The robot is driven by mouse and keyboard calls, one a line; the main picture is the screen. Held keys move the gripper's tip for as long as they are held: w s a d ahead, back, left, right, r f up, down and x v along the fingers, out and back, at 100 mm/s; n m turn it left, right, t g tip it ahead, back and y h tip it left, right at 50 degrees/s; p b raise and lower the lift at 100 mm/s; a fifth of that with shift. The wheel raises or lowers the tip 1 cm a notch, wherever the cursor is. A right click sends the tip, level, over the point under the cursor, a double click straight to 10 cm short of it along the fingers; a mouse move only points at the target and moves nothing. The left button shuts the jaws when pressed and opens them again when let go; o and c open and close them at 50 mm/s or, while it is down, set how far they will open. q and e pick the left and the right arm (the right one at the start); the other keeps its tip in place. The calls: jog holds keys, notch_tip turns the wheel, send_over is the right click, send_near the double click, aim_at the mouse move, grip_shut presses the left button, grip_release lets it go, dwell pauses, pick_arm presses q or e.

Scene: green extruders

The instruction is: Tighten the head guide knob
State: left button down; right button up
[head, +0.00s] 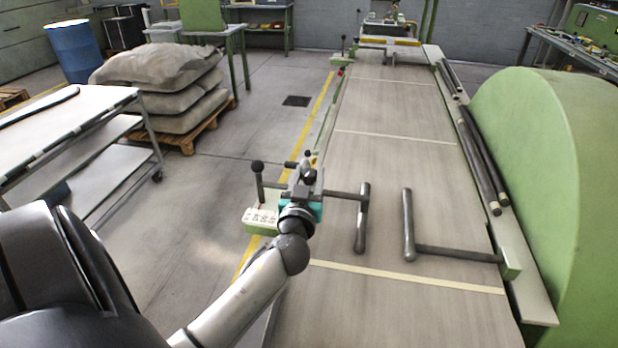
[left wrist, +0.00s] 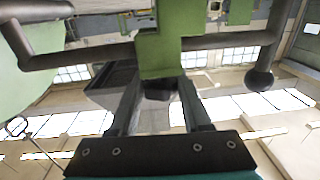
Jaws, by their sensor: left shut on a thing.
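My left gripper (head: 306,172) is over the left edge of the long belt table, at the green bracket of the left head guide (head: 362,218). In the left wrist view its two dark fingers (left wrist: 158,95) are shut on a small dark knob (left wrist: 158,88) under a green block (left wrist: 160,52). The knob is mostly hidden by the gripper in the head view. The left guide's rod runs from beside the gripper to an upright-looking grey bar over the belt. My right gripper is in neither view.
A lever with a black ball (head: 257,167) stands just left of the gripper, by a white labelled panel (head: 262,217). The right guide bar (head: 408,225) faces the left one. A large green drum cover (head: 545,190) stands at right. A cart (head: 70,125) stands at left.

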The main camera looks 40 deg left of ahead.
pick_arm(q)
jog(key=m+t+h, duration=0.1)
jog(key=h, duration=0.1)
jog(key=shift+s+m+h, duration=0.1)
jog(key=shift+m+h, duration=0.2)
jog(key=shift+m, duration=0.1)
jog(key=m+t+h, duration=0.1)
jog(key=m+h, duration=0.1)
jog(key=h, duration=0.1)
jog(key=m+h+p, duration=0.1)
jog(key=h, duration=0.1)
jog(key=shift+a+r+m+t+h, duration=0.1)
jog(key=shift+m+t+h, duration=0.3)
jog(key=shift+m+h+p, duration=0.3)
jog(key=shift+m+h, duration=0.6)
jog(key=shift+h, duration=0.3)
jog(key=m+h+b, duration=0.1)
jog(key=m+h, duration=0.1)
jog(key=h, duration=0.1)
jog(key=shift+g+h, duration=0.3)
jog(key=shift+h, duration=0.1)
jog(key=shift+m+g+h+b, duration=0.85)
jog(key=shift+m+h, duration=0.45)
jog(key=shift+h, duration=0.4)
jog(key=shift+c, duration=1.8)
grip_release()
